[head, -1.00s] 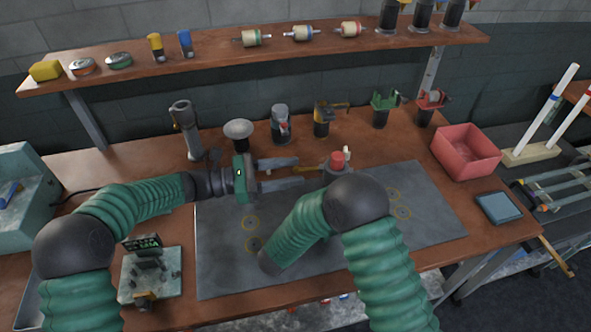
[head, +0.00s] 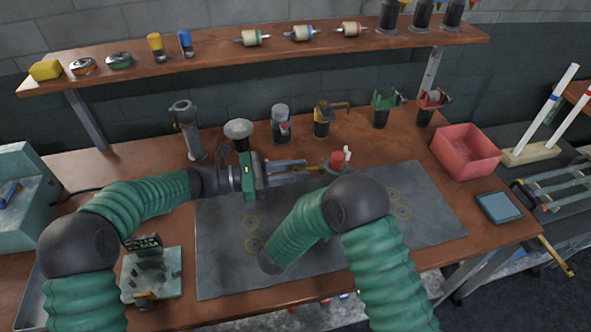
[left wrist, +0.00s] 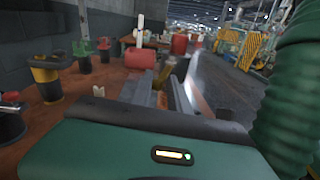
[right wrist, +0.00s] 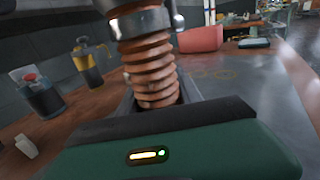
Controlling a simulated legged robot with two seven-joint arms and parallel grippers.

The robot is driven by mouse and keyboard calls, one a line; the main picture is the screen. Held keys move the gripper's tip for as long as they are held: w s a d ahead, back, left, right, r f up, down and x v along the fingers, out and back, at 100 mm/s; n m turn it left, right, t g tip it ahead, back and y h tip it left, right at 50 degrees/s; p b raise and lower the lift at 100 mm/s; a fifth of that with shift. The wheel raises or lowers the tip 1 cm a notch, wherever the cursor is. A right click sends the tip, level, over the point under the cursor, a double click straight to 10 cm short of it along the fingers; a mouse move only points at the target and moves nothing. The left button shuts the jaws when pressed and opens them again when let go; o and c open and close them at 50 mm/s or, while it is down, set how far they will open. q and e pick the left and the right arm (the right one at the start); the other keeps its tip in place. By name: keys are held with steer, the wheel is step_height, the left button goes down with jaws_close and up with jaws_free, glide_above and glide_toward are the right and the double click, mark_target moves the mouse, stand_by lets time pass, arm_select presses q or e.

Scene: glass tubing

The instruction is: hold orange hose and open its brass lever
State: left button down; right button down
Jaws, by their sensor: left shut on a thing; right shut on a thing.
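The orange ribbed hose (right wrist: 152,72) stands tilted in the right wrist view, with a metal fitting (right wrist: 140,22) at its upper end. My right gripper (right wrist: 157,96) is shut around the hose's ribbed part; my own right arm hides this gripper in the head view. My left gripper (head: 308,168) reaches in from the left above the mat, its fingers close together on the brass lever (head: 311,169). The brass piece also shows at the fingertips in the left wrist view (left wrist: 164,74). The lever's exact angle is hard to tell.
A grey mat (head: 225,275) covers the bench middle. Several tools and bottles line the bench's back edge, below a shelf (head: 220,53). A red bin (head: 466,150) stands at right.

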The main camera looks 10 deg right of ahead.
arm_select(q)
steer(key=shift+w+r+m+y, duration=0.1)
steer(key=shift+r+m+y, duration=0.3)
steer(key=shift+r+y, duration=0.65)
arm_select(e)
steer(key=shift+a+f, duration=0.1)
arm_select(q)
steer(key=shift+r+m+t+y, duration=0.2)
steer(key=shift+m+t+y, duration=0.1)
steer(key=shift+y, duration=0.85)
steer(key=c, duration=1.3)
jaws_free()
steer(key=shift+o, duration=0.2)
steer(key=v, duration=1.2)
steer(key=shift+f, duration=0.15)
